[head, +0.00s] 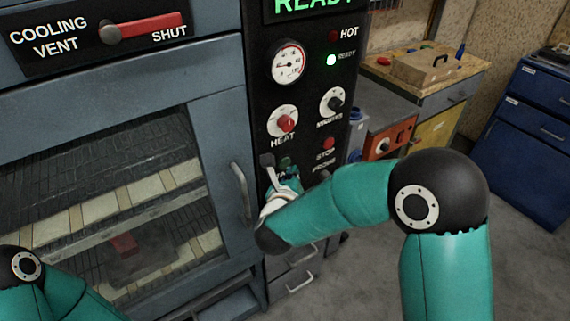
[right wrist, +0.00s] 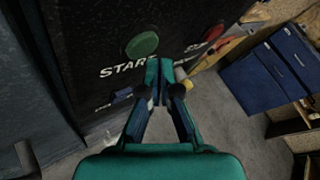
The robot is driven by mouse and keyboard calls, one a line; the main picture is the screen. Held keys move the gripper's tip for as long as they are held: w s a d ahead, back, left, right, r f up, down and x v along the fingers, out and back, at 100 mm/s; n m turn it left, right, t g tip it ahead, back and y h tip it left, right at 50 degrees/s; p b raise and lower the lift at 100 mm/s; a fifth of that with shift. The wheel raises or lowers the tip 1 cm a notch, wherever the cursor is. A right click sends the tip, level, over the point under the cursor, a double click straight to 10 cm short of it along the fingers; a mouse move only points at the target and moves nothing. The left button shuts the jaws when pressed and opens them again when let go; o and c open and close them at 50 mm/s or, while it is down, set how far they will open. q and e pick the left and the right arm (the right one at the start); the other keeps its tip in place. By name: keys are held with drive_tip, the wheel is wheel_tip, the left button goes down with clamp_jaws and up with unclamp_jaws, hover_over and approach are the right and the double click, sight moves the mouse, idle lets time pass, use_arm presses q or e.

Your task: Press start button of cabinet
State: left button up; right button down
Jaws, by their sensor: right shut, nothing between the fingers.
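The cabinet (head: 225,125) stands at the left, with a black control panel (head: 308,95) on its right side. The green start button (right wrist: 142,44) shows in the right wrist view above the label START. In the head view my right gripper and wrist cover the area around it. My right gripper (right wrist: 160,72) is shut and empty, its tips just below and right of the button in the picture. I cannot tell whether they touch the panel. The gripper (head: 284,166) is small and partly hidden in the head view. Only links of my left arm show at bottom left.
A red stop button (head: 328,143) sits right of my gripper. The heat knob (head: 285,123) and a gauge (head: 288,63) are above. The cabinet door handle (head: 240,190) sticks out at left. A workbench (head: 455,92) and blue drawers (head: 520,140) stand at right, with open floor before them.

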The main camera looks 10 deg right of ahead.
drive_tip(key=shift+w, duration=0.1)
idle(0.6)
drive_tip(key=shift+w+a+b, duration=0.15)
drive_tip(key=shift+w+b, duration=0.15)
drive_tip(key=shift+b, duration=0.15)
drive_tip(key=shift+w+a+r+b, duration=0.1)
drive_tip(key=shift+w+b, duration=0.2)
drive_tip(key=shift+w, duration=0.05)
idle(0.7)
drive_tip(key=shift+s+b, duration=0.25)
drive_tip(key=shift+b, duration=0.15)
drive_tip(key=shift+s+d+b, duration=0.25)
drive_tip(key=shift+s+b, duration=0.1)
drive_tip(key=shift+s, duration=0.15)
